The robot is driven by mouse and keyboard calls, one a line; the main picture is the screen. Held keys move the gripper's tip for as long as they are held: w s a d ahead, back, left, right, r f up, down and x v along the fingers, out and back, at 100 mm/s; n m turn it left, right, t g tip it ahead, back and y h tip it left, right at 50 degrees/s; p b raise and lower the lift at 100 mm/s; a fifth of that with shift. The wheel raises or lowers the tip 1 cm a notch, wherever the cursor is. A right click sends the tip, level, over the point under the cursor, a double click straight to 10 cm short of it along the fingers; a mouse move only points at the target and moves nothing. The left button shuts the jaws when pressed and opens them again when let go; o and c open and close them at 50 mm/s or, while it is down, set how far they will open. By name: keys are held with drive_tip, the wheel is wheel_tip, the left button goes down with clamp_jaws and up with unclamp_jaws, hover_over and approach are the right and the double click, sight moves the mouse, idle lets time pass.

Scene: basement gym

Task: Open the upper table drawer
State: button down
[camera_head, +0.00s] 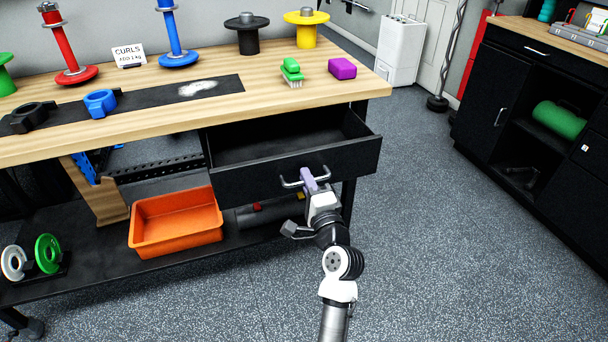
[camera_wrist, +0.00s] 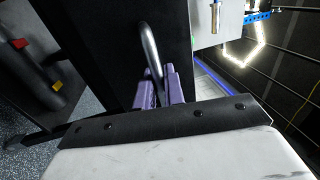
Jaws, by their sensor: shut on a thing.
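The upper table drawer (camera_head: 240,184) is black and stands pulled out from under the wooden tabletop, its empty inside showing in the head view. A curved metal handle (camera_head: 291,184) is on its front. My gripper (camera_head: 309,180), with purple fingers, is shut on the handle near its middle. In the wrist view the handle (camera_wrist: 149,45) runs down between the purple fingers (camera_wrist: 160,90), against the dark drawer front (camera_wrist: 105,40). The fingertips are partly hidden there.
The wooden tabletop (camera_head: 215,110) holds a green brush (camera_head: 291,72), a purple block (camera_head: 342,68) and several spools. An orange bin (camera_head: 176,222) sits on the lower shelf (camera_head: 110,262). A black cabinet (camera_head: 500,90) stands at right. The speckled floor between is clear.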

drive_tip(key=shift+s+d, duration=0.1)
drive_tip(key=shift+s, duration=0.25)
drive_tip(key=c, duration=1.9)
unclamp_jaws()
drive_tip(key=shift+s, duration=0.1)
